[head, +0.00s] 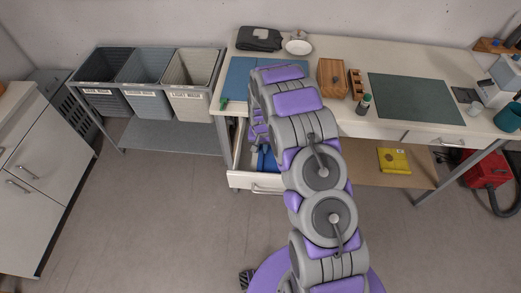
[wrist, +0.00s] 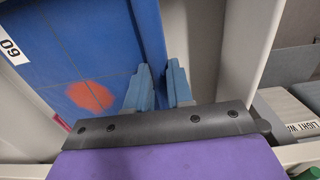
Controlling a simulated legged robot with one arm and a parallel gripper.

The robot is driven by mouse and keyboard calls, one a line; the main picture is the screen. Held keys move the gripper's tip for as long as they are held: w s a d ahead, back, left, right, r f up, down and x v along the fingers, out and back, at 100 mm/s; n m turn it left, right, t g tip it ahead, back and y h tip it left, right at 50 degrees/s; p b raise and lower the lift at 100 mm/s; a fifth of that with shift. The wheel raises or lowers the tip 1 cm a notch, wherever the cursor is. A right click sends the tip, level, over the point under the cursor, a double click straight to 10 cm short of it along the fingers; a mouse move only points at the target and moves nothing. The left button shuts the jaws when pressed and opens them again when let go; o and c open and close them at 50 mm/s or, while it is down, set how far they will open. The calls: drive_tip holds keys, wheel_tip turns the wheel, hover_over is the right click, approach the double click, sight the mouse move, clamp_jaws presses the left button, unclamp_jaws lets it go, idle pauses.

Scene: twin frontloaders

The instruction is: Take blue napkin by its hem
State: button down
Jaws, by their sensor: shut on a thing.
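The blue napkin (wrist: 100,50) fills the upper left of the wrist view, with fold lines and an orange-red spot. Its right-hand edge runs down to my gripper (wrist: 162,88), whose two blue-grey fingers stand on either side of it. My gripper is shut on this edge; the exact contact is partly hidden between the fingers. In the head view, blue cloth (head: 269,160) shows inside the open white drawer (head: 240,180) under the table. My arm reaches down there and covers much of the drawer and the gripper.
A blue mat (head: 238,78) and a small green item (head: 223,103) lie on the table above the drawer. A wooden block (head: 331,78) and a dark green mat (head: 412,98) are to the right. The floor in front is clear.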

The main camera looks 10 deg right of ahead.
drive_tip(key=shift+a+r+p, duration=0.15)
drive_tip(key=shift+r+p, duration=0.25)
drive_tip(key=shift+r, duration=1.5)
drive_tip(key=shift+r+p, duration=0.45)
drive_tip(key=shift+r, duration=1.65)
